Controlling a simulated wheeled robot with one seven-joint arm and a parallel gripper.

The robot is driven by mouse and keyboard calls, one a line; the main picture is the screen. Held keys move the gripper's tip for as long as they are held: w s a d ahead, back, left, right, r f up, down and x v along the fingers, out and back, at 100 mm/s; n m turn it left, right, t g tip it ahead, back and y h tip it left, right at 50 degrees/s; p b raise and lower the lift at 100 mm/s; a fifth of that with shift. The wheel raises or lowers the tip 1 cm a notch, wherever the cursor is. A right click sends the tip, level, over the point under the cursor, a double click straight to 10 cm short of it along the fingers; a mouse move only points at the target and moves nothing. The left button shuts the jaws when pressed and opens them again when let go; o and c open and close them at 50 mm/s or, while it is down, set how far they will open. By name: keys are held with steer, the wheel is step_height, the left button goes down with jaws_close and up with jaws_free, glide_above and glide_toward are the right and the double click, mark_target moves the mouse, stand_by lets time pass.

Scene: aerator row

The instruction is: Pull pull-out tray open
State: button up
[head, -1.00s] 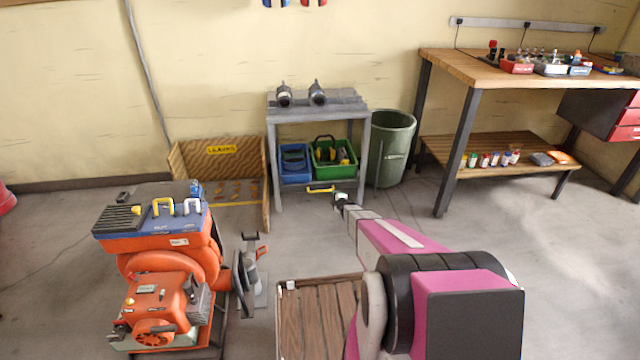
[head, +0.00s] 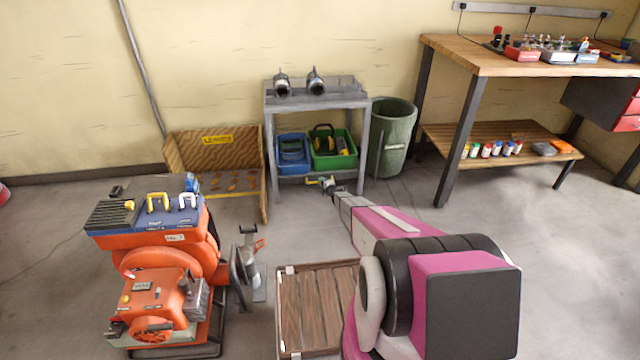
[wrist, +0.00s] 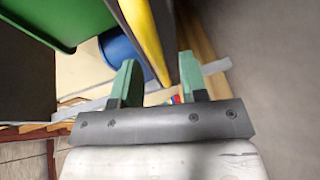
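The pull-out tray (head: 299,181) is low in the grey metal stand (head: 268,150), with a blue bin (head: 292,153) and a green bin (head: 333,158) on it. Its yellow handle (head: 312,182) is at the front and shows as a slanted yellow bar in the wrist view (wrist: 150,40). My gripper (head: 328,185) is at the handle in the head view, partly covering its right part. In the wrist view my gripper (wrist: 158,65) has its two green fingers apart, with the yellow bar between them and visible gaps beside it. Contact cannot be told.
An orange machine (head: 160,270) stands at the front left and a wooden-slatted platform (head: 315,305) at the front middle. A cardboard-like box (head: 215,165) is left of the stand, a green bin barrel (head: 390,140) right of it. The floor before the stand is mostly clear.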

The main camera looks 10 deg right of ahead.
steer(key=shift+x, duration=1.15)
jaws_close()
steer(key=shift+s, duration=0.1)
